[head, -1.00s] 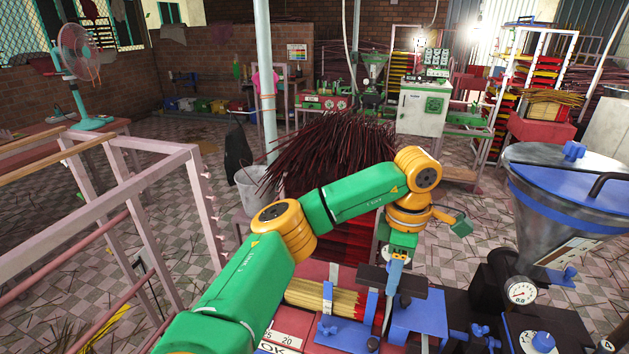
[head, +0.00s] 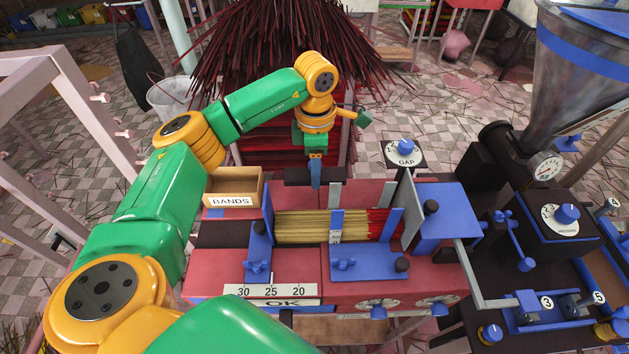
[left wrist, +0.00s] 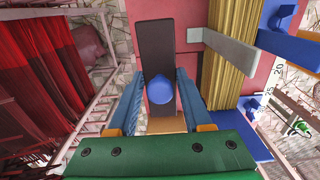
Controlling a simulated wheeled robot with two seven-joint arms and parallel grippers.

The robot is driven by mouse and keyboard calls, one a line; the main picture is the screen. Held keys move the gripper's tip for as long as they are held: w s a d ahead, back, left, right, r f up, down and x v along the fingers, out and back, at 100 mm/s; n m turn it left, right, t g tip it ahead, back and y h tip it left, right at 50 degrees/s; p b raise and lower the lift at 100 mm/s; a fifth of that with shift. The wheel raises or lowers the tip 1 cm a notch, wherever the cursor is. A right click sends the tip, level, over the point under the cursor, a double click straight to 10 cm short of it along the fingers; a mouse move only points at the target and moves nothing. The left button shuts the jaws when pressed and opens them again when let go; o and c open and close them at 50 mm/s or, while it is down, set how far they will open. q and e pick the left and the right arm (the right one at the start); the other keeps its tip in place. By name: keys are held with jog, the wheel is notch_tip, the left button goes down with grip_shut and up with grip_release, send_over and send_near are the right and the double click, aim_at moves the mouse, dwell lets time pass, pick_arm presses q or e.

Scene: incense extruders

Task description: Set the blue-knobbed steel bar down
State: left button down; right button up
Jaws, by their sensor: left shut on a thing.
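The steel bar is a dark flat bar (head: 331,175) with a blue knob, level above the back edge of the red machine top in the head view. In the left wrist view the dark bar (left wrist: 158,45) points away from me, its round blue knob (left wrist: 161,88) between my fingers. My left gripper (head: 315,172) points down and is shut on the bar's knob; its blue fingers also flank it in the left wrist view (left wrist: 160,100). I cannot tell whether the bar touches the surface below. My right gripper is not in view.
A yellow and red stick bundle (head: 300,227) lies in front of the bar under blue clamps. A wooden BANDS box (head: 233,201) stands to the left. A GAP dial (head: 405,154) stands to the right. A dark stick pile (head: 285,50) rises behind.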

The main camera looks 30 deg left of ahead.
aim_at(315, 193)
pick_arm(q)
notch_tip(315, 193, down, 4)
jog(key=shift+f+p, duration=0.15)
jog(key=shift+p, duration=0.3)
jog(key=shift+f, duration=0.3)
jog(key=shift+f, duration=0.1)
jog(key=shift+c, duration=1.7)
grip_release()
